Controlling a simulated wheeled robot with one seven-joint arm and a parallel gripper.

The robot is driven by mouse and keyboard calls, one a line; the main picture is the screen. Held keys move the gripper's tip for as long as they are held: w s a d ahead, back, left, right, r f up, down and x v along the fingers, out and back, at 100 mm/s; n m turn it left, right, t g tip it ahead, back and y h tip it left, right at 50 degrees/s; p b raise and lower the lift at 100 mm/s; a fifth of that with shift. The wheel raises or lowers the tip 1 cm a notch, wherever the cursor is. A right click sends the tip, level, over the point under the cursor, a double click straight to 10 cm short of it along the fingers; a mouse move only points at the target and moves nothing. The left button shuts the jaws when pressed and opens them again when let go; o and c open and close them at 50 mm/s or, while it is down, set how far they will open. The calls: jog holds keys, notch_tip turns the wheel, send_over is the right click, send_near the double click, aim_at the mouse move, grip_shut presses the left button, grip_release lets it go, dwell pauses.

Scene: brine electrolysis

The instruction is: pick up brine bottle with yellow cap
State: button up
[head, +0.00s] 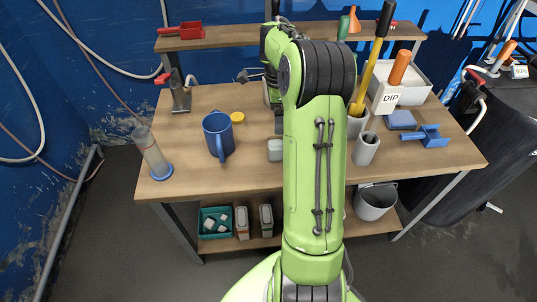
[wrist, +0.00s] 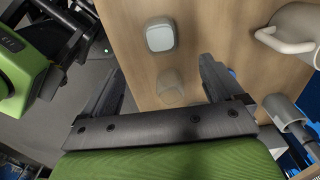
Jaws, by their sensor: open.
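I cannot clearly make out a brine bottle with a yellow cap. In the head view a flat yellow disc (head: 237,117) shows on the table behind the blue mug (head: 218,135); I cannot tell whether it is a cap on a bottle. My gripper (wrist: 162,68) is open and empty in the wrist view, above the wooden table (wrist: 215,25). A frosted, faint object (wrist: 170,86) is between its fingers, and a grey-white rounded block (wrist: 160,37) is just beyond. In the head view my arm hides the gripper's fingers and part of the table.
A clear cylinder on a blue base (head: 151,155) stands at the table's left edge. A grey cup (head: 366,149), a blue clamp-like tool (head: 427,137) and a white DIP tank (head: 411,89) are at the right. A raised shelf (head: 225,36) runs along the back.

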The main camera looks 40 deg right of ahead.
aim_at(276, 142)
notch_tip(276, 142, down, 12)
jog(key=b, duration=0.3)
jog(key=shift+f, duration=0.25)
jog(key=shift+r, duration=0.1)
jog(key=shift+c, duration=0.4)
jog(key=c, duration=1.1)
